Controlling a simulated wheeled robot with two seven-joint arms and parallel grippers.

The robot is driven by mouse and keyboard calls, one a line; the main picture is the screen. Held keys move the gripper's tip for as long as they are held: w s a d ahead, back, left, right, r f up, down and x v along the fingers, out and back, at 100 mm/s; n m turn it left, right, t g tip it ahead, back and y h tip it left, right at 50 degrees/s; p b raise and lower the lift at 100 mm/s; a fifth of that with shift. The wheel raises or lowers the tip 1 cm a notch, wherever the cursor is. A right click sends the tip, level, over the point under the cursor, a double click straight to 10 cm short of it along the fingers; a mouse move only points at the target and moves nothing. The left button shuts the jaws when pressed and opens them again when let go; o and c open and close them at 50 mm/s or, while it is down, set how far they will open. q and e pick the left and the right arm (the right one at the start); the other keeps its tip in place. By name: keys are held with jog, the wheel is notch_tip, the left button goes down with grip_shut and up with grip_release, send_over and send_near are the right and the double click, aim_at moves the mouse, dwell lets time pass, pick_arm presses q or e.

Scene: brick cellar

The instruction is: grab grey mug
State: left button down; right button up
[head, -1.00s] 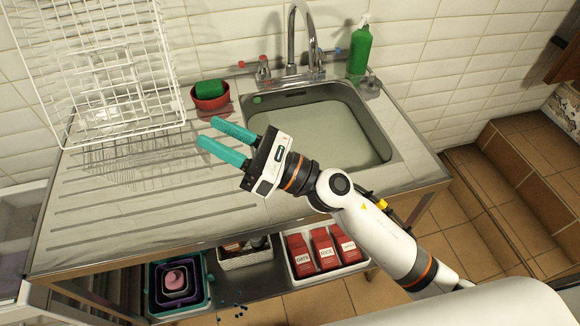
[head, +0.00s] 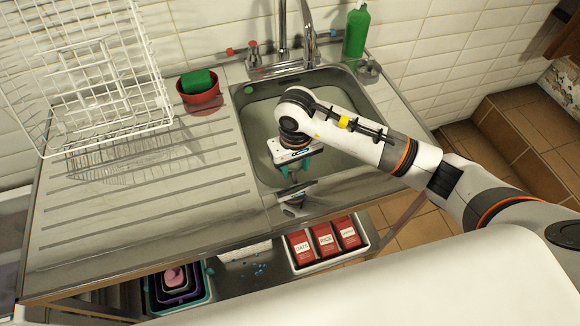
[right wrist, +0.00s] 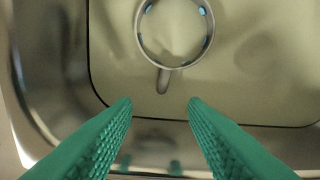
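The grey mug (right wrist: 163,78) shows in the right wrist view, seen from above in the sink, with its round rim at the top and its handle pointing down the picture toward my fingers. Small blue spots show around its rim. My right gripper (head: 296,168) points down over the sink (head: 247,172) in the head view. Its two teal fingers are apart with nothing between them, also in the right wrist view (right wrist: 160,106). The fingertips lie either side of the line of the handle, short of the mug. In the head view my arm hides the mug. My left gripper is not in view.
Sink walls surround the gripper, and a tap (head: 309,45) stands behind. A green bottle (head: 356,32) is at the back right. A red bowl (head: 200,97) with a green sponge and a white wire rack (head: 95,85) stand left. The ribbed drainboard (head: 150,205) is largely clear.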

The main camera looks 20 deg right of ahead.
aim_at(296, 181)
jog(key=shift+f, duration=0.95)
notch_tip(296, 181, down, 5)
jog(key=shift+s+d+r+p, duration=0.1)
jog(key=shift+d+p, duration=0.05)
jog(key=shift+p, duration=0.9)
jog(key=shift+f, duration=0.35)
jog(key=shift+c, duration=0.4)
grip_shut()
